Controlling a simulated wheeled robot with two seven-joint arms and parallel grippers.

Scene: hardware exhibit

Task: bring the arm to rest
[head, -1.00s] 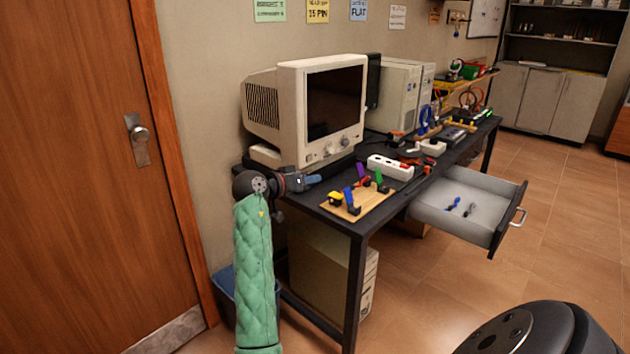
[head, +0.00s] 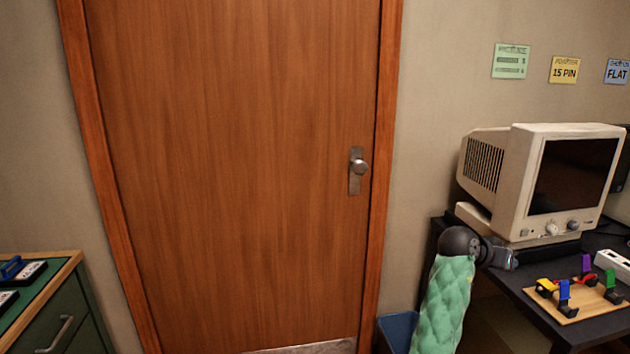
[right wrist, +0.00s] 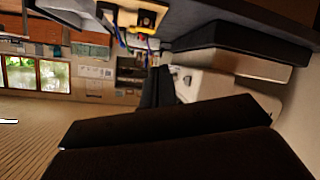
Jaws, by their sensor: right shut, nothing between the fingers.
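My right arm, in a green quilted sleeve, rises from the bottom right of the head view. Its dark gripper (head: 505,255) is at the left end of the black desk, just in front of the beige monitor (head: 518,190). The fingertips are small and partly lost against the desk there. In the right wrist view the dark fingers (right wrist: 175,135) fill the lower part, shut with nothing between them. The beige monitor (right wrist: 225,90) shows close beside them. My left gripper is not in view.
A wooden board (head: 580,305) with coloured holders lies on the desk right of my gripper. A closed brown door (head: 230,170) fills the middle. A green cabinet (head: 70,320) stands at lower left. A blue bin (head: 398,330) is beside my right arm.

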